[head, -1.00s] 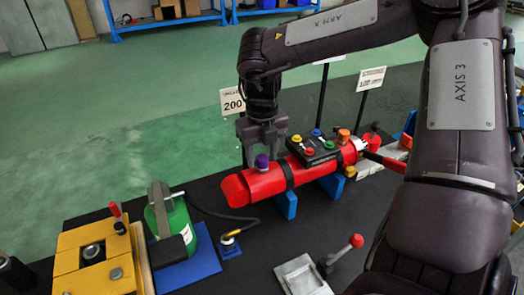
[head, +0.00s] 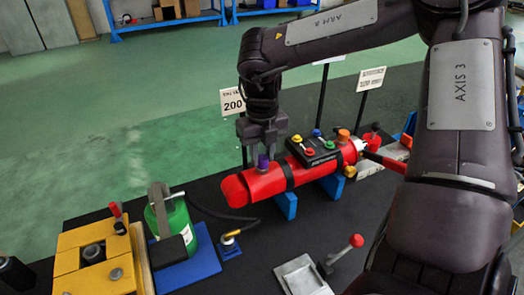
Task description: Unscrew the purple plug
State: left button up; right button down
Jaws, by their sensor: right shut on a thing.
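A red cylinder (head: 266,182) lies along blue supports (head: 287,205) on the black table top. The purple plug (head: 262,162) stands upright on top of it, near its left end. My right gripper (head: 262,150) points straight down from above and is shut on the purple plug. The dark fingers partly hide the plug's upper part. My left gripper is out of the picture.
A black box with coloured knobs (head: 314,151) and an orange plug (head: 343,136) sit farther right on the cylinder. A green canister (head: 179,229), a yellow block (head: 88,254) and a red-knobbed lever (head: 355,241) stand in front. Sign posts (head: 233,101) rise behind.

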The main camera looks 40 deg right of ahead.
jog(key=shift+r, duration=0.1)
jog(key=shift+r+n+p, duration=0.15)
jog(key=shift+n+p, duration=0.25)
jog(key=shift+n, duration=0.1)
jog(key=shift+n+p, duration=0.3)
jog(key=shift+n, duration=0.5)
jog(key=n, duration=0.2)
jog(key=shift+n, duration=0.3)
